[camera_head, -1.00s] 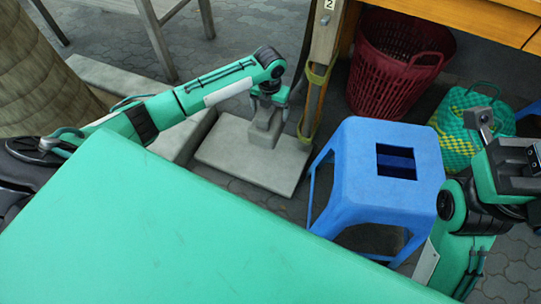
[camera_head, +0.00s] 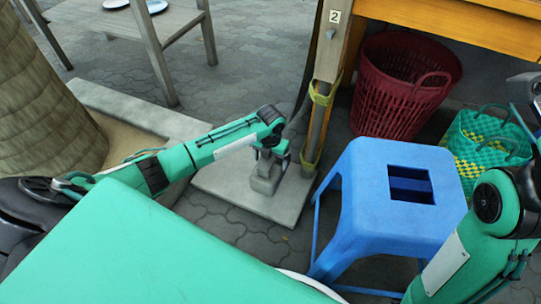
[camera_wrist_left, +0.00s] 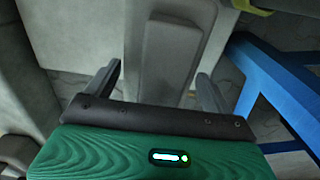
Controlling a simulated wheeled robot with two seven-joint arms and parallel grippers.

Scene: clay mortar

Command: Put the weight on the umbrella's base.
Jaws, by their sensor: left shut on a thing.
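A grey block-shaped weight (camera_head: 264,184) is held by my left gripper (camera_head: 270,160) over the pale concrete slab that forms the umbrella's base (camera_head: 232,197). In the left wrist view the weight (camera_wrist_left: 170,55) lies between the two dark fingers of the gripper (camera_wrist_left: 160,78), which is shut on it. I cannot tell whether the weight's underside touches the slab. A wooden post (camera_head: 324,95) with yellow-green straps rises at the slab's right side. My right arm is at the right edge, with its fingers not clearly shown.
A blue stool (camera_head: 375,205) stands right of the slab. A red basket (camera_head: 395,85) and a green-yellow woven bag (camera_head: 480,150) are behind it. A concrete kerb (camera_head: 130,110) and a thick trunk (camera_head: 35,110) are on the left. Paving behind the slab is clear.

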